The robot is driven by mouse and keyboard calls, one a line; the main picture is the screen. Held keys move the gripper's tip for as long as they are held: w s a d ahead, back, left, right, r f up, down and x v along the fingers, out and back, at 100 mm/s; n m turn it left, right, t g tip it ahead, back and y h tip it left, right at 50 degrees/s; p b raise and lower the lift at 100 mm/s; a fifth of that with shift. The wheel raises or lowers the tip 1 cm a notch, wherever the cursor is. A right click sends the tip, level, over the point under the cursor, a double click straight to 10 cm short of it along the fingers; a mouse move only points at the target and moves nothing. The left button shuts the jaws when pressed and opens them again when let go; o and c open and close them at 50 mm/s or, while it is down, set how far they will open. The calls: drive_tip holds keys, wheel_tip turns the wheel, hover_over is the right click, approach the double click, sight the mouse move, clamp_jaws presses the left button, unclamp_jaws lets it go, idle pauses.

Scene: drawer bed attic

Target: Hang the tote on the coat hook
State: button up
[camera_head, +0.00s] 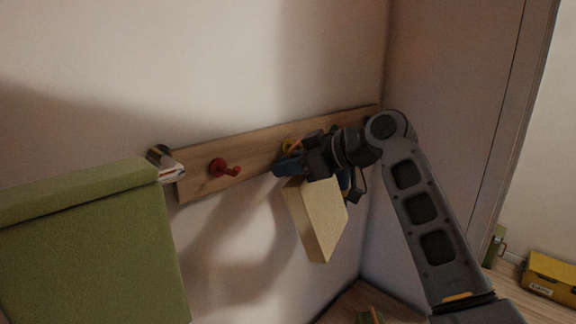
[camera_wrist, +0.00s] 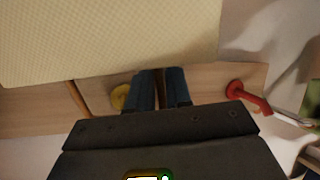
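The cream tote (camera_head: 315,217) hangs tilted below my gripper (camera_head: 284,165), close to the wall. In the wrist view the tote (camera_wrist: 110,38) fills the top of the picture. My gripper's blue fingers (camera_wrist: 159,90) are close together, with a thin brown strip of the tote's handle between them. Another length of handle (camera_wrist: 78,100) shows at left. The wooden hook board (camera_head: 260,155) carries a red hook (camera_head: 222,168) and a yellow hook (camera_head: 288,145). The yellow hook (camera_wrist: 120,97) is right beside the fingers. I cannot tell whether the handle is around it.
A green upholstered piece (camera_head: 90,245) stands at front left, near a metallic bar end (camera_head: 165,163) by the board. A wall corner is right of the board. A yellow box (camera_head: 551,276) sits at far right. Wall left of the tote is clear.

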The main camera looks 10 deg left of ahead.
drive_tip(key=o, duration=0.3)
drive_tip(key=shift+r, duration=0.1)
drive_tip(key=shift+o, duration=0.2)
drive_tip(key=shift+d+r, duration=0.1)
drive_tip(key=shift+d, duration=0.05)
